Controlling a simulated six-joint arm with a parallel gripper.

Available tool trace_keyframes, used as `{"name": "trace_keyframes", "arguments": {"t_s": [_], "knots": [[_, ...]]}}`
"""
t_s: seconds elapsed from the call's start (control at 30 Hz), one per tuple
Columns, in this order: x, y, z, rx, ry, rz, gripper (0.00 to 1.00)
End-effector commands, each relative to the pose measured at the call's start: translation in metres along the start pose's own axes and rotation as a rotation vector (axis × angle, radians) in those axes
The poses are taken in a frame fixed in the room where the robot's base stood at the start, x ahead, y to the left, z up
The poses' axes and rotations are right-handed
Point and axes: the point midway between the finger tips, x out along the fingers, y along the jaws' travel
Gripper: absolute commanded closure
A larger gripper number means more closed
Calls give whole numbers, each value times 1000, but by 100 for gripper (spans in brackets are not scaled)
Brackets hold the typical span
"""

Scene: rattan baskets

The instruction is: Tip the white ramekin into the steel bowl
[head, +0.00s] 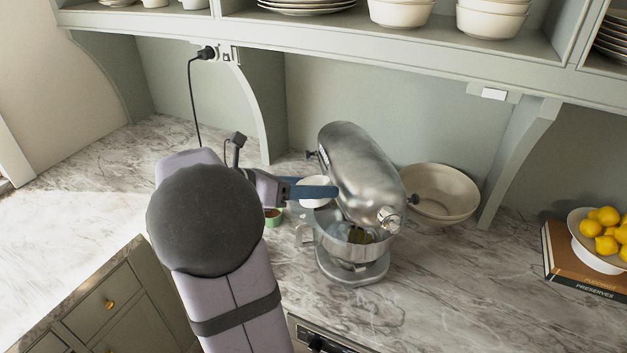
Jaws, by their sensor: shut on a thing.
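The white ramekin (314,202) is in my gripper (326,191), whose blue fingers are shut on it. The fingers cover its middle, so its tilt and its contents cannot be made out. It is held at the left of the stand mixer's head, above and close to the left rim of the steel bowl. The steel bowl (336,249) sits on the mixer's base under the raised, tilted head. Something dark yellow-brown shows inside the bowl, partly hidden by the head.
The silver stand mixer (360,170) is close to the right of my gripper. A small green cup (273,218) stands left of the bowl. A large cream bowl (440,195) is behind right. Lemons (605,225) and books (580,272) are far right. Shelves overhang the back; the front-right counter is clear.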

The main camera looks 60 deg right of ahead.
Motion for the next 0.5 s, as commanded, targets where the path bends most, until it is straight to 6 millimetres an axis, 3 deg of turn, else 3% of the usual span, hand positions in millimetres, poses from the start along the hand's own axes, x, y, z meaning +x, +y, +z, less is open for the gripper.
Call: {"name": "trace_keyframes", "arguments": {"t_s": [0.5], "knots": [[-1, 2, 2, -278, 4, -115, 73]]}}
